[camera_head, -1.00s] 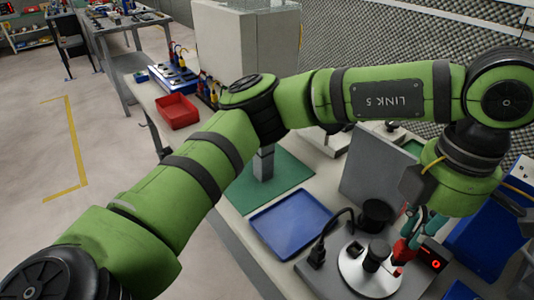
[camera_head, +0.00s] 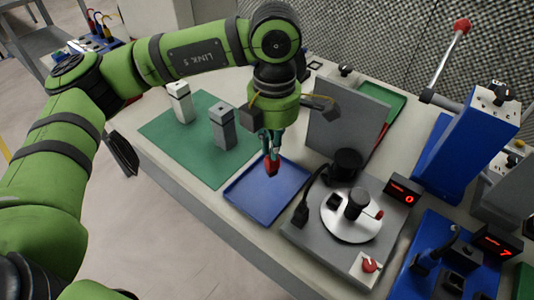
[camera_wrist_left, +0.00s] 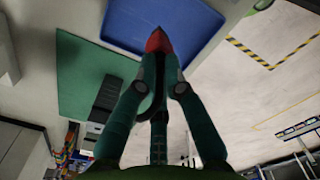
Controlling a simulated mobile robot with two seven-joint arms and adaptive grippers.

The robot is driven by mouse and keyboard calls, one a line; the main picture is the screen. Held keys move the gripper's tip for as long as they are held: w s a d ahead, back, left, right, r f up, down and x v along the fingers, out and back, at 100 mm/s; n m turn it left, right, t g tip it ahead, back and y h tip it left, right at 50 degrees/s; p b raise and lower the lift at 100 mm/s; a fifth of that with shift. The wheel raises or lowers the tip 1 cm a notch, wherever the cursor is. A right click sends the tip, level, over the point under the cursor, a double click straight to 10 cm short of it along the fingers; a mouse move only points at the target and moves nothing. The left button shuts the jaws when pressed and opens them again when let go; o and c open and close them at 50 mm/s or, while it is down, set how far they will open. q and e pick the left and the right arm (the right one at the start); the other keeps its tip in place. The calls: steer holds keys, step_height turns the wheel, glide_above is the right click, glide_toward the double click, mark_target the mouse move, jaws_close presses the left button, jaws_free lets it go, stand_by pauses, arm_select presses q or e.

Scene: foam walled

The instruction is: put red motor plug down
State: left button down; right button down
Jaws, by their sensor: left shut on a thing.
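My left gripper (camera_head: 271,148) hangs pointing down over the upper left part of the blue tray (camera_head: 262,205). It is shut on the red motor plug (camera_head: 272,167). In the left wrist view the red plug (camera_wrist_left: 158,41) shows between the fingertips (camera_wrist_left: 160,62), with the blue tray (camera_wrist_left: 125,25) behind it. I cannot tell whether the plug touches the tray. My right gripper is not in view.
A green mat (camera_head: 185,150) with two grey blocks, one being (camera_head: 222,127), lies left of the tray. A grey fixture with a white disc (camera_head: 340,222) stands to the right, a grey upright panel (camera_head: 340,135) behind. Blue devices (camera_head: 460,150) stand farther right.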

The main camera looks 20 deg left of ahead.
mark_target(268, 156)
arm_select(q)
steer(key=shift+s+a+f, duration=0.1)
steer(key=shift+a+f, duration=0.35)
step_height(268, 156, down, 3)
steer(key=shift+f+p, duration=0.15)
steer(key=shift+p, duration=0.5)
steer(key=shift+f, duration=0.2)
steer(key=shift+f+b, duration=0.2)
steer(key=shift+b, duration=0.1)
steer(key=c, duration=1.3)
jaws_free()
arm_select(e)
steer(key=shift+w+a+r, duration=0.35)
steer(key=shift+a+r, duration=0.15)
arm_select(q)
steer(key=shift+r, duration=0.1)
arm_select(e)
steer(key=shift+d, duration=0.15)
